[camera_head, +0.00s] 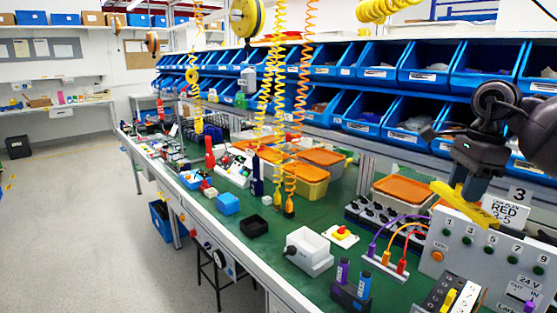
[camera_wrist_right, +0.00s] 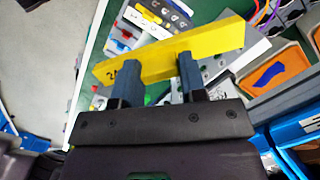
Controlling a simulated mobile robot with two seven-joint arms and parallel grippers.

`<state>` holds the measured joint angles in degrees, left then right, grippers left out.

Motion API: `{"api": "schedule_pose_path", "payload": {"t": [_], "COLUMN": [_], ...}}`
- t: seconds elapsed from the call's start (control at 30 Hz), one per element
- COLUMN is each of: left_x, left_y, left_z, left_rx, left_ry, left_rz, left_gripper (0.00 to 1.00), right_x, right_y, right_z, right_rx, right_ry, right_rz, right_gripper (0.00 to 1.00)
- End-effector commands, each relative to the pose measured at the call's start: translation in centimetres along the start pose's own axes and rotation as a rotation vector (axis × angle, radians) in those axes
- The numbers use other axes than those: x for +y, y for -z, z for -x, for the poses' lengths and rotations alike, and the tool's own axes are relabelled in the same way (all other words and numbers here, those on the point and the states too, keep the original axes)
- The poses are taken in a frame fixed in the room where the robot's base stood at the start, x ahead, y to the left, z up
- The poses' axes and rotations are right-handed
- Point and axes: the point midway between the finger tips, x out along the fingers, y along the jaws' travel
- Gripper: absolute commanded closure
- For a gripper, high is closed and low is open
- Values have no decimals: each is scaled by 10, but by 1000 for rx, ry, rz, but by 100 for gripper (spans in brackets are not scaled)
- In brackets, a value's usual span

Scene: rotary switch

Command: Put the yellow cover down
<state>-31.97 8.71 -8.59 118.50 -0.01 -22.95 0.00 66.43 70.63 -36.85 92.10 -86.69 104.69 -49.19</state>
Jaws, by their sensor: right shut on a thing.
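The yellow cover (camera_head: 463,204) is a long, narrow bar, held slightly tilted at the right of the head view, in front of the upper part of the grey panel (camera_head: 470,257). My right gripper (camera_head: 472,188) is shut on it. In the right wrist view the cover (camera_wrist_right: 215,43) crosses the blue fingers of the gripper (camera_wrist_right: 158,75). The cover hides part of the panel behind it; I cannot tell whether they touch. My left gripper is not in view.
A "RED 3-5" sign (camera_head: 505,210) stands by the cover. Purple, orange and red cables (camera_head: 400,234) run at the panel's left. A white box (camera_head: 308,252), a black tray (camera_head: 254,225) and a red button box (camera_head: 341,236) stand on the green bench (camera_head: 285,273), with small bare patches between.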

Motion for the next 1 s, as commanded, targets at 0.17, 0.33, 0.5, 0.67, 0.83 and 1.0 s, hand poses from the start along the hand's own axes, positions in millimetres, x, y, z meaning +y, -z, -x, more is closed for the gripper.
{"api": "schedule_pose_path", "payload": {"t": [0.17, 0.33, 0.5, 0.67, 0.83, 1.0], "left_x": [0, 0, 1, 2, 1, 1], "left_y": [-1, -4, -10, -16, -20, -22], "left_z": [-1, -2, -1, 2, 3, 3], "left_rx": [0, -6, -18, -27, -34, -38], "left_ry": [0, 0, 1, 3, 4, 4], "left_rz": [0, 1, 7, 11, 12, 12], "left_gripper": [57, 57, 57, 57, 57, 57], "right_x": [5, 12, 24, 43, 82, 119], "right_y": [-13, -28, -44, -63, -90, -108], "right_z": [-20, -45, -77, -116, -175, -219], "right_rx": [0, -1, 0, -3, -5, -5], "right_ry": [-38, -73, -112, -149, -191, -200], "right_rz": [290, 582, 887, 1196, 1531, 1630], "right_gripper": [84, 84, 84, 84, 84, 84]}}
